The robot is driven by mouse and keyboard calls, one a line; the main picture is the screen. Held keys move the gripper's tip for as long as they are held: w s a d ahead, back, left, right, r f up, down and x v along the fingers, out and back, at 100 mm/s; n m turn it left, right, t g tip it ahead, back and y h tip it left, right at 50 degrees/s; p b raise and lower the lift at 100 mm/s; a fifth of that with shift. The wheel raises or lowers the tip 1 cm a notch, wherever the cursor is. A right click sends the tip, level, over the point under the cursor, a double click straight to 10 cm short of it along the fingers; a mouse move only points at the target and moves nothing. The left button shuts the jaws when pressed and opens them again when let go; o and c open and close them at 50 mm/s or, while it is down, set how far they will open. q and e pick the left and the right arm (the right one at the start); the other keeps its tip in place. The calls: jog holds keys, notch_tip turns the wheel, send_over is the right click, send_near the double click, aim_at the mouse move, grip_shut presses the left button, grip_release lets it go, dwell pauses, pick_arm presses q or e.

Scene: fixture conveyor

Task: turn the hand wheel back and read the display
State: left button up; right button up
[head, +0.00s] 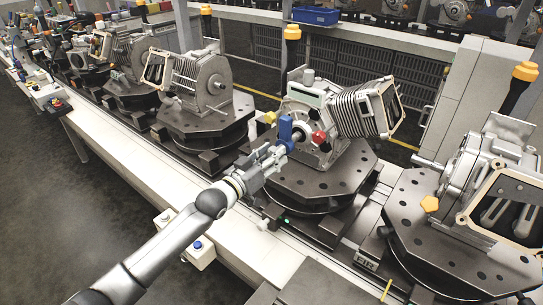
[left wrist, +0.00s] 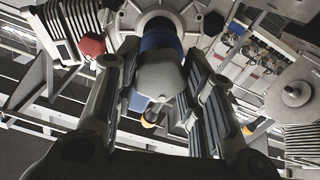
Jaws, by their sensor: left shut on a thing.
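My left gripper (head: 277,157) reaches from the left to the engine-like unit (head: 320,115) on the middle fixture. It is shut on the blue part (head: 285,130) at the unit's round hub, which appears to be the hand wheel. In the left wrist view, my left gripper (left wrist: 160,95) has its fingers on both sides of this blue part (left wrist: 160,40), with a rounded grey piece in front. A red knob (head: 318,137) sits to the right, and a yellow piece (head: 270,117) to the left. The fingers hide part of the wheel. I cannot make out a readable display. My right gripper is not in view.
More units on dark round fixtures stand close by, one on the left (head: 205,85) and one on the right (head: 500,175). Yellow-topped posts (head: 292,32) rise along the line. The floor at left is clear.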

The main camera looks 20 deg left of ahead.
pick_arm(q)
jog(key=m, duration=0.5)
jog(key=shift+m, duration=0.4)
dwell(0.4)
jog(key=o, duration=1)
jog(key=v, duration=1.2)
